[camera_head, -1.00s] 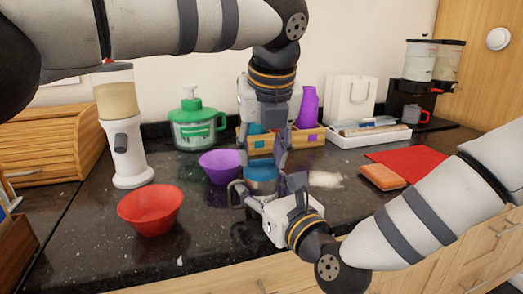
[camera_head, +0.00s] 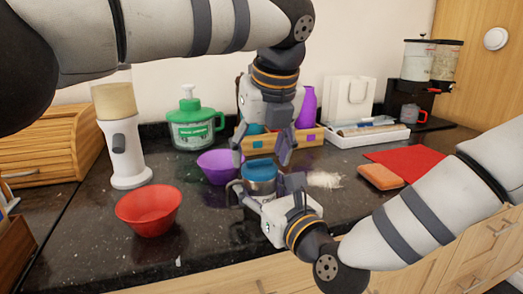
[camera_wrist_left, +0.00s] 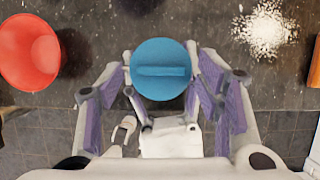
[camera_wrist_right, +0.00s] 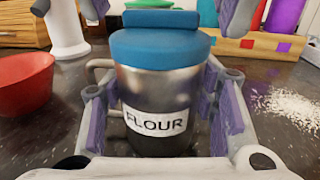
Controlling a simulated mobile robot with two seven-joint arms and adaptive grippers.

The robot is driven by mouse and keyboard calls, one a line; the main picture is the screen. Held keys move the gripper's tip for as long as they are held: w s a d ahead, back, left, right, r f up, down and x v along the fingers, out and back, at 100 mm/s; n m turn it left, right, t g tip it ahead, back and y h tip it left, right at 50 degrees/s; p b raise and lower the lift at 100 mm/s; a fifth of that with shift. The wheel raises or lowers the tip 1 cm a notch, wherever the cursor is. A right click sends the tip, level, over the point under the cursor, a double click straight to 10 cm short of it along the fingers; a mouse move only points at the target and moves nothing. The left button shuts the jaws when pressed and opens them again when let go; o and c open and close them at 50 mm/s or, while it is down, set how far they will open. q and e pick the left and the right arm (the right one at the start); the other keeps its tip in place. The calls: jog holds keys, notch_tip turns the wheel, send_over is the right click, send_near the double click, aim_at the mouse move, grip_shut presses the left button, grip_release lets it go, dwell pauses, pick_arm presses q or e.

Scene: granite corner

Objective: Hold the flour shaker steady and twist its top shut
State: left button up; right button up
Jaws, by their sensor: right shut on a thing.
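The flour shaker (camera_head: 260,184) stands on the dark granite counter. It has a steel body with a FLOUR label (camera_wrist_right: 157,122) and a handle at its left in the right wrist view. Its blue top (camera_wrist_left: 161,70) sits on the body, with a raised bar across it. My right gripper (camera_head: 268,191) is shut on the steel body from the front. My left gripper (camera_head: 262,156) points down above the shaker, open, its fingers apart on either side of the blue top and clear of it. Its fingertips also show at the top of the right wrist view.
A red bowl (camera_head: 149,211) stands left of the shaker and a purple bowl (camera_head: 217,168) close behind it. Spilled flour (camera_head: 325,180) lies to the right. A wooden crate (camera_head: 309,137) with bottles is behind. A sponge (camera_head: 380,176) and red cloth (camera_head: 411,161) lie farther right.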

pick_arm(q)
jog(key=shift+r, duration=0.1)
pick_arm(e)
jog(key=shift+f, duration=0.1)
pick_arm(q)
jog(key=v, duration=1.2)
jog(key=shift+s, duration=0.1)
pick_arm(e)
jog(key=o, duration=1.3)
jog(key=shift+o, duration=0.2)
jog(key=shift+s, duration=0.1)
